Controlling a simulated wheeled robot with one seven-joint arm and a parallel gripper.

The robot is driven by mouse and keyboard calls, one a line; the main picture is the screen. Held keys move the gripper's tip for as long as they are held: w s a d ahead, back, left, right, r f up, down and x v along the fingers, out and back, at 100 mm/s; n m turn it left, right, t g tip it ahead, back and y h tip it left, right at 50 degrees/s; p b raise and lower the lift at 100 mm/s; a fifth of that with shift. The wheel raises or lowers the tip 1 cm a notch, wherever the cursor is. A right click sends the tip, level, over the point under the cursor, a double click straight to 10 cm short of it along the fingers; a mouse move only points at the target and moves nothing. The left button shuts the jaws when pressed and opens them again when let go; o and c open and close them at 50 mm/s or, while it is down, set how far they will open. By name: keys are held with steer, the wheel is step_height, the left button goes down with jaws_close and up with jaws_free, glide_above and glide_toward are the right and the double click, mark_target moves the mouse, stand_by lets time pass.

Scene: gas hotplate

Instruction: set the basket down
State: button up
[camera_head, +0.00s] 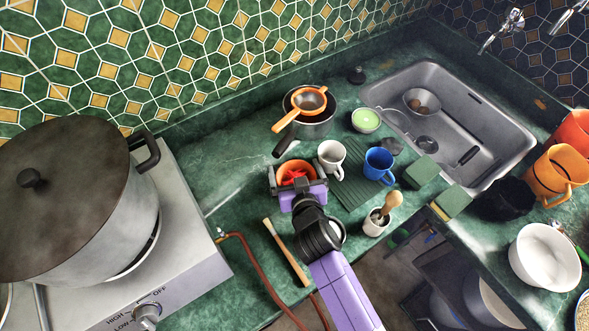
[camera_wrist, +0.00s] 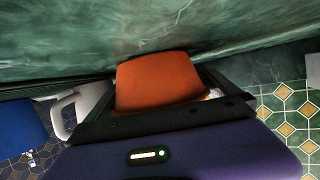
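An orange round container (camera_head: 291,169), which I take for the basket, has something red inside it. My gripper (camera_head: 296,174) has a black finger on each side of it and appears shut on it. In the wrist view the orange wall (camera_wrist: 158,82) fills most of the space between the fingers (camera_wrist: 160,98). The container is over the green counter (camera_head: 240,184), in front of the dark pot. I cannot tell whether its bottom touches the counter. My gripper hides its near side.
A white mug (camera_head: 331,155) stands close right, then a blue mug (camera_head: 378,163). The dark pot (camera_head: 313,122) bears an orange strainer (camera_head: 309,99). The stove with a big pot (camera_head: 75,205) is left; the sink (camera_head: 455,105) is right. Counter left of my gripper is mostly clear.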

steer(key=shift+r, duration=0.1)
steer(key=b+v, duration=0.1)
steer(key=v, duration=1.1)
steer(key=shift+r, duration=0.1)
steer(key=s+d, duration=0.2)
steer(key=s+d+f, duration=0.1)
steer(key=s+d, duration=0.1)
steer(key=s, duration=0.1)
steer(key=s+d, duration=0.2)
steer(key=s, duration=0.1)
steer(key=shift+f, duration=0.25)
steer(key=s+d+r+m+h, duration=0.1)
steer(key=s+d+r, duration=0.5)
steer(key=s, duration=0.4)
steer(key=s+d+r+m+t+h, duration=0.1)
steer(key=s+d+r, duration=0.5)
steer(key=s, duration=0.4)
steer(key=shift+s+r+t+h, duration=0.3)
steer(key=shift+r+h, duration=0.1)
steer(key=shift+r, duration=0.35)
steer(key=shift+a+f, duration=0.1)
